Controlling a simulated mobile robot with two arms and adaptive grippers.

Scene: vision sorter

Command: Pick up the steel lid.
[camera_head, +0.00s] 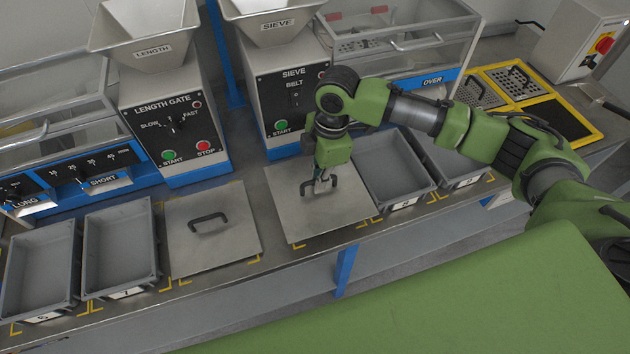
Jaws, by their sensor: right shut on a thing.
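A square steel lid (290,215) with a dark handle is at the middle of the bench. My right gripper (319,182) reaches down over it and is shut on its handle. The fingertips are small in view and partly merge with the handle. I cannot tell whether the lid rests on the bench or is slightly raised. A second steel lid (235,240) with a dark handle lies to its left, within yellow corner marks. My left gripper is not in view.
Open grey trays stand on both sides of the lids, at left (118,205) and right (377,150). The length gate machine (190,100) and the sieve machine (268,90) stand behind. A green surface (480,290) fills the front right. A yellow-framed panel (555,115) lies farther right.

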